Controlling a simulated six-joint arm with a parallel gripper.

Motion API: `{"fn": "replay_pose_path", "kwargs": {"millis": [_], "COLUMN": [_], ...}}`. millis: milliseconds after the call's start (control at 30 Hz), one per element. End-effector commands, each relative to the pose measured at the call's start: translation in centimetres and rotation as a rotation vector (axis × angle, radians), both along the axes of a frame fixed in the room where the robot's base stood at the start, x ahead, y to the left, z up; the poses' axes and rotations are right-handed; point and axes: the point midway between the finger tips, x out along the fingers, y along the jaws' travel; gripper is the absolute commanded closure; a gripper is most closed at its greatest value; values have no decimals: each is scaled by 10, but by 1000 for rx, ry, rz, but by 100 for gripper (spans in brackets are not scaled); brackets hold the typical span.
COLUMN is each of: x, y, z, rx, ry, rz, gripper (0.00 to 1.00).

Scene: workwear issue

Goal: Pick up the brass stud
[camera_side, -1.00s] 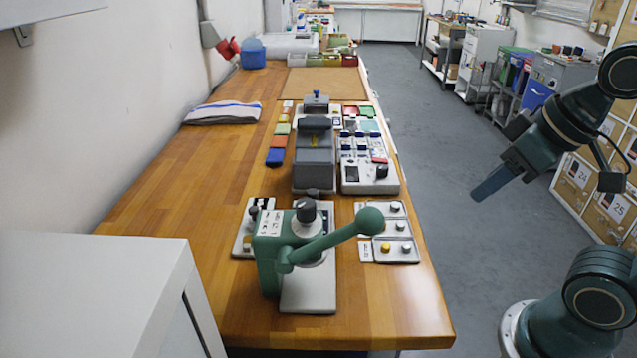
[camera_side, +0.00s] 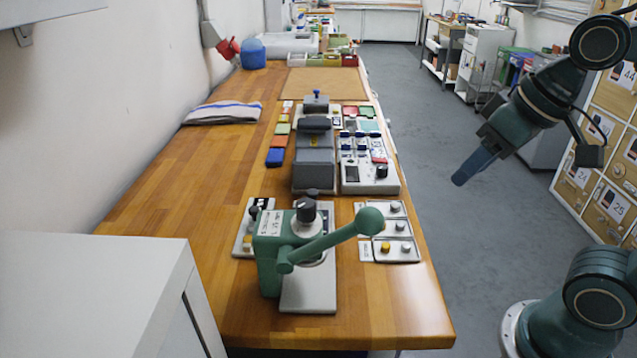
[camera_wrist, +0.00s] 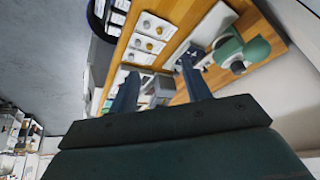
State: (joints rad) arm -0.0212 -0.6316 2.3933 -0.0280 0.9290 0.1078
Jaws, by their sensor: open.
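The brass stud (camera_side: 386,247) is a small yellow-gold piece in the front tray (camera_side: 411,257) of the column of shallow trays on the bench's right side. A silver stud (camera_side: 405,246) lies to its right in that tray. My gripper (camera_side: 462,180) is up in the air over the floor, right of the bench and well apart from the stud. In the wrist view my gripper (camera_wrist: 159,70) has its two fingers spread, with nothing between them.
A green press with a long ball-ended lever (camera_side: 330,240) stands left of the trays, its ball reaching close to them. A grey machine (camera_side: 313,160) and a white switch panel (camera_side: 366,170) stand behind. The bench's front right corner (camera_side: 415,310) is clear.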

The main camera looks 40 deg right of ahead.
Motion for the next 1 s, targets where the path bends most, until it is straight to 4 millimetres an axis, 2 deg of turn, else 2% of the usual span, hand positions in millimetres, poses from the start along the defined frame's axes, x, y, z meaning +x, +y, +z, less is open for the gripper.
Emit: {"fn": "replay_pose_path", "kwargs": {"millis": [200, 533, 767, 1000], "x": [43, 112, 160, 209], "y": [15, 42, 64, 90], "z": [17, 27, 21, 4], "rx": [62, 141, 180, 206], "ry": [63, 168, 241, 319], "rz": [-61, -176, -259, -350], "gripper": [52, 52, 52, 52]}}
